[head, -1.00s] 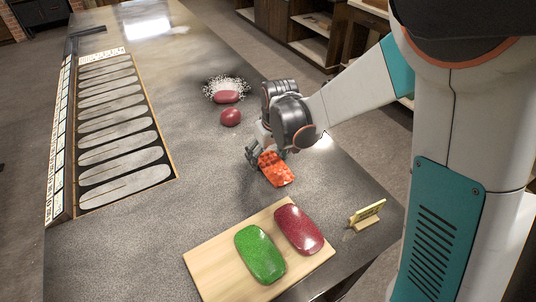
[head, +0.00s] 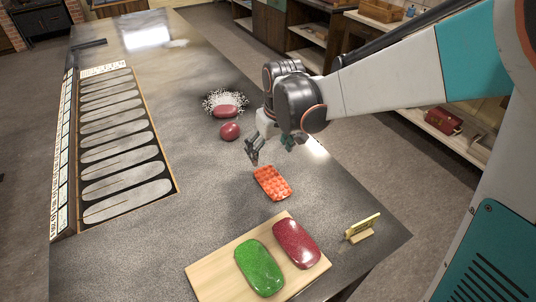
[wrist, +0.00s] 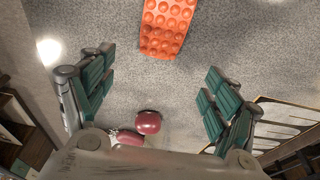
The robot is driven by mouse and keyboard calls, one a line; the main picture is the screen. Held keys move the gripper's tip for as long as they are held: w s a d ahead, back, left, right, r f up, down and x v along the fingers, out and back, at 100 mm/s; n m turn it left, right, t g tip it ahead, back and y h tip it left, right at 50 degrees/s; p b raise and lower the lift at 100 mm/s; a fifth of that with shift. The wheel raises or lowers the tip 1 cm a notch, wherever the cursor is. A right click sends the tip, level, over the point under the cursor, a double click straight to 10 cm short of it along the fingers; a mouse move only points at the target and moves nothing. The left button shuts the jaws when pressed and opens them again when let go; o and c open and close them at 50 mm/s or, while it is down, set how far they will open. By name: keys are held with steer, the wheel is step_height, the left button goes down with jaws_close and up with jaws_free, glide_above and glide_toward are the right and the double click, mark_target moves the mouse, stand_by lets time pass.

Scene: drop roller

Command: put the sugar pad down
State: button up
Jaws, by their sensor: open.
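The orange sugar pad (head: 272,184), covered in rows of round bumps, lies flat on the grey worktop, behind the wooden board. My gripper (head: 270,150) is open and empty, above the worktop and just beyond the pad's far end, apart from it. In the wrist view the orange pad (wrist: 167,27) lies past the spread green-padded fingers (wrist: 160,68), partly cut off by the top edge. Nothing is between the fingers.
A wooden board (head: 215,272) at the front holds a green slab (head: 260,268) and a dark red slab (head: 296,244). Red lumps (head: 230,131) lie near white powder (head: 222,97). A long slotted tray (head: 125,150) fills the left.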

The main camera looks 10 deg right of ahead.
steer(key=s+d+r+m+t, duration=0.1)
steer(key=s+d+r, duration=0.2)
steer(key=s, duration=0.3)
steer(key=s+d+r+m+t, duration=0.2)
steer(key=s+d+r, duration=0.1)
steer(key=s+d, duration=0.2)
steer(key=s+d+r+m+t+h, duration=0.1)
steer(key=s+d+r+t, duration=0.1)
steer(key=s, duration=0.6)
steer(key=shift+s+d+r+m, duration=0.35)
steer(key=shift+d+r, duration=0.3)
steer(key=shift+d, duration=0.35)
step_height(320, 180, down, 2)
steer(key=shift+f+b, duration=0.1)
steer(key=shift+b, duration=0.95)
